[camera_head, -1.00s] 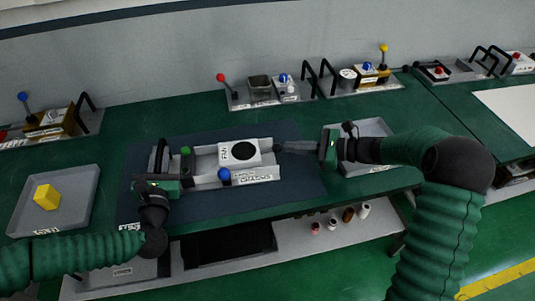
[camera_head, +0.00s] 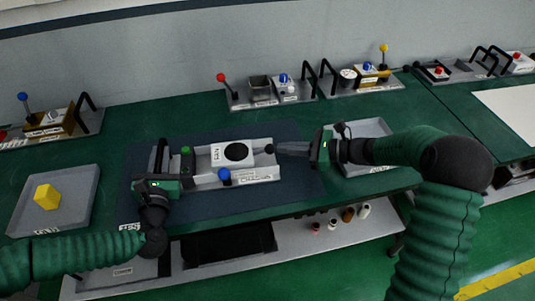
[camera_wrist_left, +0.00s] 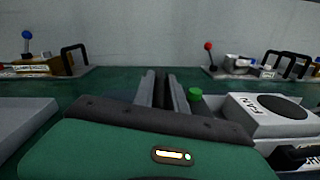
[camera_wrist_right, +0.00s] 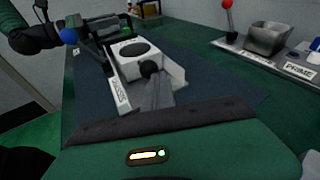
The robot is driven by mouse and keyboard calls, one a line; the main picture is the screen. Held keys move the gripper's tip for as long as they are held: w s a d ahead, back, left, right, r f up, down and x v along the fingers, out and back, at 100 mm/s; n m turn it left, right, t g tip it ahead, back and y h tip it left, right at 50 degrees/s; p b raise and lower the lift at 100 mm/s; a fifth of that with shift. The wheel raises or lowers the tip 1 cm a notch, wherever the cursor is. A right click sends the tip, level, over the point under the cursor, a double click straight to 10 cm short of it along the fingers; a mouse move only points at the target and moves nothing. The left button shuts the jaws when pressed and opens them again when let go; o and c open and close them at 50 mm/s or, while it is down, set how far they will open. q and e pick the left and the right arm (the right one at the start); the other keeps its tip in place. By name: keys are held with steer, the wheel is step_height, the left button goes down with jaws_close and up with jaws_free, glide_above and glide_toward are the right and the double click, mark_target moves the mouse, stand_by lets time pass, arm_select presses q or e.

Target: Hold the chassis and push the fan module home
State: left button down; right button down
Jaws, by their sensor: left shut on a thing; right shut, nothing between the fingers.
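The grey chassis (camera_head: 262,173) lies on the dark mat, with a green knob and a blue knob. The white fan module (camera_head: 233,155), marked FAN with a black round fan, sits in it between its walls. My left gripper (camera_head: 161,157) is shut on the chassis at its left end; the exact gripped part is hard to make out. My right gripper (camera_head: 278,149) is shut and empty, pointing left. Its tips are at the dark knob (camera_wrist_right: 149,68) on the fan module's right end, seemingly touching it. The chassis also shows in the right wrist view (camera_wrist_right: 122,93).
A grey tray (camera_head: 77,215) with a yellow block (camera_head: 47,197) stands at the left. Another grey tray (camera_head: 378,130) lies behind my right forearm. Fixtures with levers and black handles line the back of the table. The mat (camera_head: 300,185) is clear in front of the chassis.

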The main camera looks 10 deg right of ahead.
arm_select(q)
steer(key=shift+d+f, duration=0.1)
steer(key=shift+f, duration=0.05)
arm_select(e)
steer(key=shift+a, duration=0.9)
steer(key=shift+w+a, duration=0.1)
steer(key=shift+a, duration=0.8)
steer(key=shift+d+r, duration=1.3)
steer(key=shift+r, duration=0.2)
